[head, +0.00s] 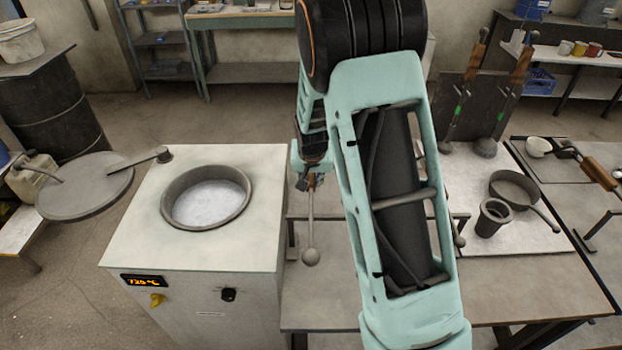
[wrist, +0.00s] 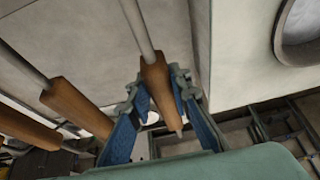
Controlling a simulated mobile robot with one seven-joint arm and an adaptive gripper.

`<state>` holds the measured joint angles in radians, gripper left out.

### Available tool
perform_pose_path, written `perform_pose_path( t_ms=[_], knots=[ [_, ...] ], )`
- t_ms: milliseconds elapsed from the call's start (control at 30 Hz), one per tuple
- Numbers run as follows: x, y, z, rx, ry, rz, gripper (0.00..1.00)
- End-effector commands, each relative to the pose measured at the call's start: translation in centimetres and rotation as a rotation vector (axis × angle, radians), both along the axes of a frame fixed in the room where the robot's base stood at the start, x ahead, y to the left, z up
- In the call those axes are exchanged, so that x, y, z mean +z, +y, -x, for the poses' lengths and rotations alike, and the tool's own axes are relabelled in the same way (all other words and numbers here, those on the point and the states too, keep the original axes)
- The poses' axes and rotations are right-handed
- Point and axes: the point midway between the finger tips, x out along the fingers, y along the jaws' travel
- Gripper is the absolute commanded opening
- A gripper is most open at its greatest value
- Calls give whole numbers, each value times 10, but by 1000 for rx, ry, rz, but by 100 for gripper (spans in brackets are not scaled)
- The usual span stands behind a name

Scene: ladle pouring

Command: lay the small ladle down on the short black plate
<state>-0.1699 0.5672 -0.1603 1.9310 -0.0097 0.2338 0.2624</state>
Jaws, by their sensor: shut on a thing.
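My gripper (head: 312,172) is beside the right edge of the furnace, shut on the small ladle's wooden handle. In the wrist view the handle (wrist: 156,85) lies between the two blue fingers (wrist: 160,115). I cannot tell for sure which surface is the short black plate; part of the bench is hidden behind my arm.
The furnace (head: 120,235) with its open crucible (head: 207,197) stands at left. An upright dark board (head: 455,95) with long-handled ladles stands at right. A pan (head: 515,187) and a dark cup (head: 493,218) sit on the bench. More wooden handles (wrist: 75,105) show left in the wrist view.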

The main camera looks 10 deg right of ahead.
Motion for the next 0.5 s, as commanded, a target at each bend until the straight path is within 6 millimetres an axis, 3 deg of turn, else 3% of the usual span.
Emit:
perform_pose_path(
  t_ms=[500],
  knots=[
    [-3, 0, -2, 1, -7, 0, 0]
  ],
)
